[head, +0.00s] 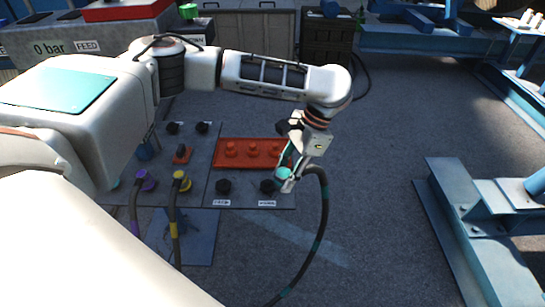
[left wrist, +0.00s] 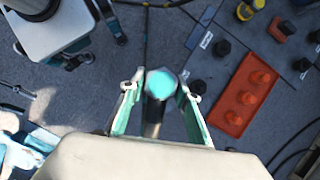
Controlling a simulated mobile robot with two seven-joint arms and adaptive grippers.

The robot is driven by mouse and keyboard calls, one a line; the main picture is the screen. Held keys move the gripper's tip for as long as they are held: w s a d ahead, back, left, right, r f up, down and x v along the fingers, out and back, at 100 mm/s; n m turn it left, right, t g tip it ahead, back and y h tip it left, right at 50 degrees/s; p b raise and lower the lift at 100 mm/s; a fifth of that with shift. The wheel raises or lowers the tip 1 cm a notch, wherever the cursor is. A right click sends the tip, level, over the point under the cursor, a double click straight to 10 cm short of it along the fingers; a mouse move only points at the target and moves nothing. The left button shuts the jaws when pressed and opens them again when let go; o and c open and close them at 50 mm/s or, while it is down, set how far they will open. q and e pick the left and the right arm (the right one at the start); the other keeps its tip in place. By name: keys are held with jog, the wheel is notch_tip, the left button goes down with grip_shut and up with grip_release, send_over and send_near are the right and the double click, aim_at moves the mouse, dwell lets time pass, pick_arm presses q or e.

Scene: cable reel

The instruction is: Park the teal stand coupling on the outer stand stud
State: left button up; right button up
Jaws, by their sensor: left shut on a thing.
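The teal coupling (head: 283,173) is held between the fingertips of my left gripper (head: 290,172). Its black hose (head: 322,215) with teal bands arcs right and down to the floor. In the left wrist view the coupling's teal round end (left wrist: 161,84) sits between both fingers of the left gripper (left wrist: 160,92). Two black studs stand on the grey panel: one at left (head: 223,186) and one at right (head: 268,186), each with a white label too small to read. The coupling shows just right of the right stud, apparently apart from it; its height above the panel is unclear.
A red plate with three red knobs (head: 252,153) lies behind the black studs. Purple (head: 146,180) and yellow (head: 181,180) couplings with hoses stand at left. A blue steel frame (head: 470,230) is at right, with clear floor (head: 380,190) between.

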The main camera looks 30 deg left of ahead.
pick_arm(q)
jog(key=w+a+f+m+t+y+p, duration=0.2)
jog(key=w+a+f+m+t, duration=0.25)
jog(key=m, duration=0.85)
jog(key=m+t+h+p, duration=0.3)
jog(key=m+t+h, duration=0.15)
jog(key=m, duration=1.05)
send_over(267, 182)
notch_tip(267, 182, down, 4)
jog(key=r, duration=0.1)
pick_arm(e)
notch_tip(267, 182, up, 5)
pick_arm(q)
jog(key=shift+g, duration=0.5)
notch_tip(267, 182, down, 7)
jog(key=b, duration=0.7)
jog(key=shift+b, duration=0.35)
jog(key=shift+s+f+b, duration=0.1)
jog(key=shift+f+b, duration=0.35)
jog(key=shift+f, duration=0.7)
pick_arm(e)
notch_tip(267, 182, down, 8)
jog(key=shift+d+r, duration=0.25)
jog(key=shift+d, duration=0.1)
pick_arm(q)
jog(key=shift+p, duration=0.35)
pick_arm(e)
jog(key=shift+a+r, duration=0.2)
jog(key=shift+r, duration=0.05)
